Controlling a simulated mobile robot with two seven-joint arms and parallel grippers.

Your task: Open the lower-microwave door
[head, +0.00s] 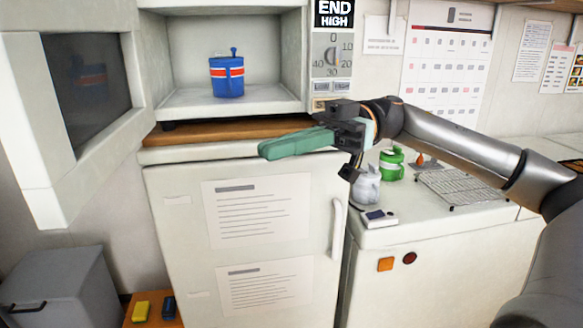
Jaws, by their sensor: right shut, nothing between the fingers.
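One microwave (302,50) shows at the top, standing on a wooden board. Its door (52,190) stands wide open, swung out to the left, with the dark window facing the cavity side. A blue can (227,82) with a red and white band stands inside the microwave. My right gripper (268,149) has green fingers, shut and empty. It points left, in front of the board below the microwave's opening, apart from the door. My left gripper is out of view. The microwave's top is cut off, so a second one above cannot be seen.
A white fridge (180,255) with a vertical handle (337,230) stands below. A grey bin (62,282) stands at lower left.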

